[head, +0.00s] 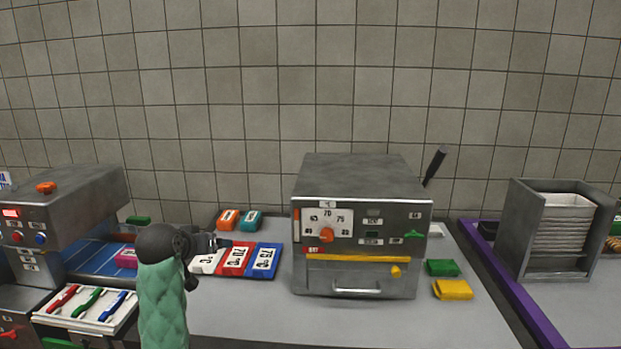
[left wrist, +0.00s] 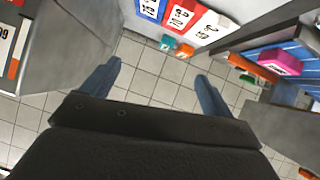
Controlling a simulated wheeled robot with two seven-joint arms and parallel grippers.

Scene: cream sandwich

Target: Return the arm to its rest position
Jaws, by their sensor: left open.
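My left arm, in a green quilted sleeve, rises at the left of the head view. Its dark gripper (head: 217,243) hangs over the counter, just in front of the white, red and blue cards. In the left wrist view its two blue-grey fingers (left wrist: 158,85) are spread wide with nothing between them, and tiled surface shows beyond. The left gripper touches nothing that I can make out. My right gripper is in neither view.
A grey metal machine (head: 355,275) with a dial stands mid-counter. Cards (head: 235,260) and small orange and teal blocks (head: 250,220) lie left of it. Green (head: 442,268) and yellow (head: 453,289) blocks lie right. A pen tray (head: 60,318) is left; a holder (head: 530,255) of stacked sheets is right.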

